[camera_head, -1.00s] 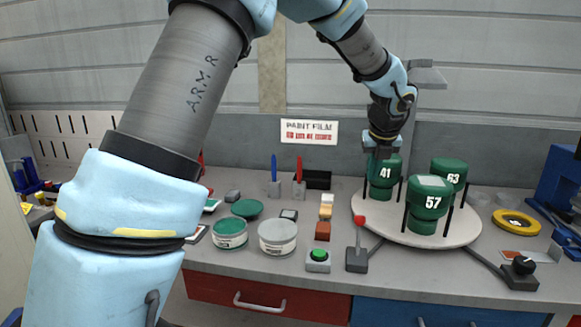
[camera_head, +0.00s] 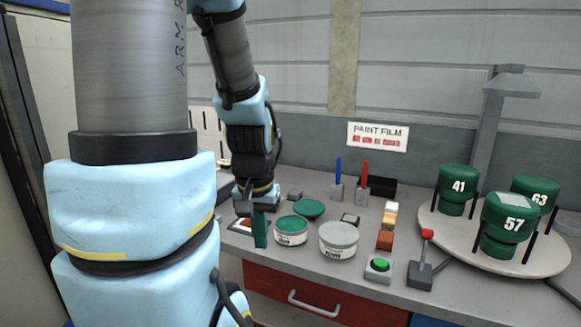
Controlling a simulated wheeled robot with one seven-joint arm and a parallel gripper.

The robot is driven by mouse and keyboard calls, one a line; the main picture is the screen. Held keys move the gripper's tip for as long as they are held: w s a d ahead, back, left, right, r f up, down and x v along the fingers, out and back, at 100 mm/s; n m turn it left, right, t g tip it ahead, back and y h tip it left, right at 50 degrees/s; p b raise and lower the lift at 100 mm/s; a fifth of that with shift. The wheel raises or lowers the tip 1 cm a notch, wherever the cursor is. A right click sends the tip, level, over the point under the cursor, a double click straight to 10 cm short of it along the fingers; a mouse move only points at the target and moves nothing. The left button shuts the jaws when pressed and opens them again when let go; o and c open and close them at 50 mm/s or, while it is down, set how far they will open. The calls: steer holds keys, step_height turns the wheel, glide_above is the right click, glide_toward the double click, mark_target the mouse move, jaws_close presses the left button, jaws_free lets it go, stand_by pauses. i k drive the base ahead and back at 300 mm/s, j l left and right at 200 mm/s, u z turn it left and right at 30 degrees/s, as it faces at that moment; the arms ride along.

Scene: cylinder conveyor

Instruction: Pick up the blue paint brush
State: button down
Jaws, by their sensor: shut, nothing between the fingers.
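The blue paint brush (camera_head: 338,170) stands upright in a small grey holder (camera_head: 337,192) near the back of the bench. A red brush (camera_head: 365,173) stands upright in its own grey holder just to its right. My gripper (camera_head: 260,238) points down at the left, in front and to the left of the blue brush and apart from it. It is shut and empty. A narrow green part shows at its lower end, beside the paint tins. Only the upper part of the blue brush shows; its lower end is hidden in the holder.
An open green paint tin (camera_head: 291,231) and a grey-topped tin (camera_head: 339,240) stand right of my gripper. Coloured blocks (camera_head: 386,240), a green button (camera_head: 379,265) and a red-knobbed lever (camera_head: 426,250) lie farther right. A round turntable (camera_head: 455,232) holds green numbered cylinders.

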mark_target(339, 168)
steer(key=z, duration=1.35)
steer(key=i+l, duration=0.15)
steer(key=l, duration=0.2)
steer(key=i+l, duration=0.15)
steer(key=l, duration=0.15)
steer(key=i+l+u, duration=0.1)
steer(key=l, duration=0.25)
steer(key=i+l+u, duration=0.1)
steer(key=u, duration=2.85)
